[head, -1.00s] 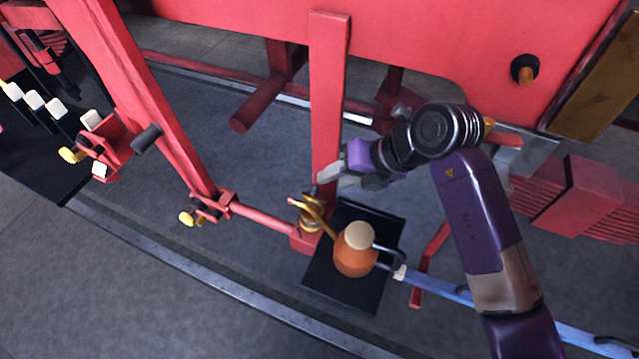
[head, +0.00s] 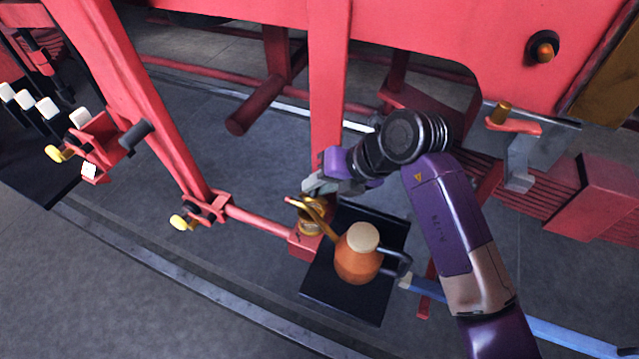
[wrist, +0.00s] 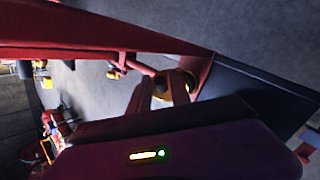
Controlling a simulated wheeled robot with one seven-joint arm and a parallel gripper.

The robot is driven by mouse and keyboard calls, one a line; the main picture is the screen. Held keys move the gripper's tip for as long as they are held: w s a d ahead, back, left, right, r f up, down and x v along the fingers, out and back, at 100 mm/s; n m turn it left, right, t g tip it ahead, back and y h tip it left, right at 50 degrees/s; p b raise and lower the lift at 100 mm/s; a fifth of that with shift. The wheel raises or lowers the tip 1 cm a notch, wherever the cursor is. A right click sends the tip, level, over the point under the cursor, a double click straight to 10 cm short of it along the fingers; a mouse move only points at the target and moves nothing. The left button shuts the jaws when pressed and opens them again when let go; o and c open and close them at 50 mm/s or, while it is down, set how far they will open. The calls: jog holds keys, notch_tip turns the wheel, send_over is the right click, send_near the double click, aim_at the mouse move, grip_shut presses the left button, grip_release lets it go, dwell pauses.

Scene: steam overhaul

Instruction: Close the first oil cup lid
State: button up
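A brass oil cup (head: 311,222) sits on the red block at the lower end of the upright red bar. It shows partly in the wrist view (wrist: 187,82), behind my wrist housing. Its lid cannot be made out clearly. My gripper (head: 311,187) is just above and beside this cup, with its grey fingers close to the cup's top. Contact and finger gap cannot be told.
An orange oil can (head: 357,264) with a cream top stands on a black tray (head: 345,303) beside the cup; its spout reaches toward the cup. Yellow-capped fittings (head: 178,221) sit on red linkages at left. A blue bar (head: 560,335) runs at lower right.

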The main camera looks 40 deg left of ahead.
grip_shut()
jog(key=shift+s+d+f+n+t, duration=0.2)
jog(key=shift+s+t, duration=0.1)
jog(key=shift+t, duration=0.15)
jog(key=shift+s+d+f+n+t, duration=0.1)
jog(key=shift+s+f+n+t, duration=0.15)
jog(key=shift+t, duration=0.2)
jog(key=shift+s+r+t+b, duration=0.1)
jog(key=shift+s+t+b, duration=0.2)
jog(key=shift+t, duration=0.1)
jog(key=shift+o, duration=2.1)
grip_release()
jog(key=shift+a, duration=0.1)
